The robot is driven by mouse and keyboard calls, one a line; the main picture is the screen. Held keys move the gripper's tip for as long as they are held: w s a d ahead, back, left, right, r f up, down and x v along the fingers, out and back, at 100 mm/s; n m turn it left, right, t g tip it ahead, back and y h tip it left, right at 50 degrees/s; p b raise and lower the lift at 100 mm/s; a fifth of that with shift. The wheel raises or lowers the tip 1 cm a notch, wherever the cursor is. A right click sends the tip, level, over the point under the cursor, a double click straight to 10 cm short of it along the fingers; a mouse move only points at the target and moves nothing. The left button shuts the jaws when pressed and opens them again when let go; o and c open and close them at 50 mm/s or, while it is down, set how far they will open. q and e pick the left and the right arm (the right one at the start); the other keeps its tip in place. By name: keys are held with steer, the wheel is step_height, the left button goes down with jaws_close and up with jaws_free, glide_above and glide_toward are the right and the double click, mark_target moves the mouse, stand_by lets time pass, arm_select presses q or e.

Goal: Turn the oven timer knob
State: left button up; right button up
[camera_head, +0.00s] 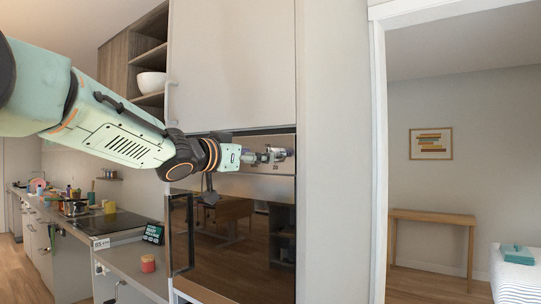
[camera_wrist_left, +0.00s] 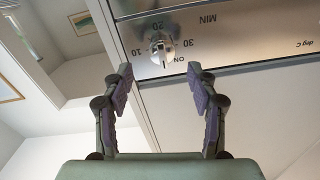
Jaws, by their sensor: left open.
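The oven (camera_head: 245,245) is built into a tall cabinet, with a dark glass door below a metal control panel (camera_head: 264,187). My left gripper (camera_head: 280,154) is in front of that panel, and the knob cannot be made out behind it. In the left wrist view the timer knob (camera_wrist_left: 161,46) is a small silver knob on the panel, with upside-down marks 10, 20, 30, MIN and ON around it. My left gripper (camera_wrist_left: 160,73) is open and empty there, its purple-padded fingers on either side of the knob's line; whether they reach it cannot be told. My right gripper is not in view.
A vertical door handle (camera_head: 181,234) stands out at the oven's left. A counter (camera_head: 130,262) with a black cooktop (camera_head: 112,222) and a small dark display (camera_head: 153,234) lies to the left. A doorway opens at right, with a wooden table (camera_head: 432,217) beyond.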

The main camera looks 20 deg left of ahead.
arm_select(q)
steer(key=p+x, duration=0.1)
steer(key=x, duration=0.4)
steer(key=shift+w, duration=0.35)
steer(key=shift+s+a, duration=0.1)
steer(key=shift+a, duration=0.1)
steer(key=shift+c, duration=0.4)
steer(key=shift+d, duration=0.2)
steer(key=c, duration=1.1)
